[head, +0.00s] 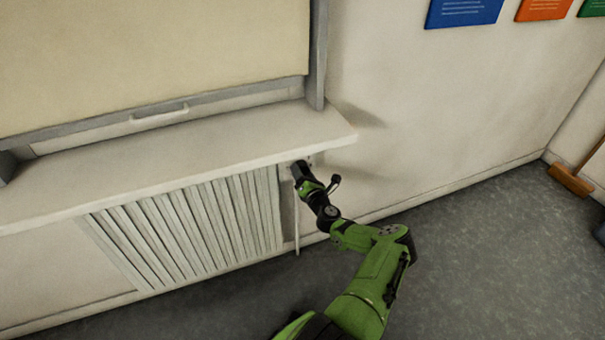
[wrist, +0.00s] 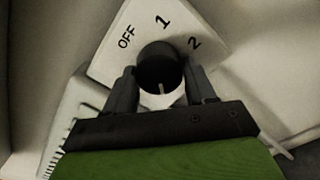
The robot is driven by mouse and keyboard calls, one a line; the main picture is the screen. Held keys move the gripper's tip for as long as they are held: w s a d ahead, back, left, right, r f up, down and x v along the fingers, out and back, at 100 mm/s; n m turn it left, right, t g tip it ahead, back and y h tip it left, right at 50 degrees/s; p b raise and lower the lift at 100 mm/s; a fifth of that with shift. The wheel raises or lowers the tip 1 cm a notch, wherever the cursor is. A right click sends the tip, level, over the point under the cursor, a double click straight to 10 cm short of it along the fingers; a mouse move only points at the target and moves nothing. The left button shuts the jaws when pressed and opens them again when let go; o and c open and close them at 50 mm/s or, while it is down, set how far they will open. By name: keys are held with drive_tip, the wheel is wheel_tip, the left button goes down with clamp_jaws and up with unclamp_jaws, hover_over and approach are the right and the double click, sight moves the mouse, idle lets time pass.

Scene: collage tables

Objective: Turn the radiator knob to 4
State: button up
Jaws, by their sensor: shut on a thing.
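The radiator knob (wrist: 160,66) is a round black dial on a white plate (wrist: 112,48) in the wrist view. The plate shows OFF, 1 and 2 around the knob's upper side. Any further numbers are hidden behind my gripper. A pale mark on the knob points toward the bottom of the picture, away from the visible labels. My gripper (wrist: 161,80) is shut on the knob, one finger on each side. In the head view my gripper (head: 299,170) is at the right end of the radiator, under the sill, and hides the knob.
The slatted white radiator (head: 190,225) is left of my gripper. A white sill (head: 170,150) juts out just above it. A thin pipe (head: 297,230) runs down beside the radiator. The grey floor (head: 480,240) at right is mostly clear, with a broom (head: 572,180) by the far wall.

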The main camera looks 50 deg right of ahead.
drive_tip(key=shift+f, duration=0.1)
drive_tip(key=o, duration=1)
drive_tip(key=p+v, duration=0.5)
drive_tip(key=v, duration=1.1)
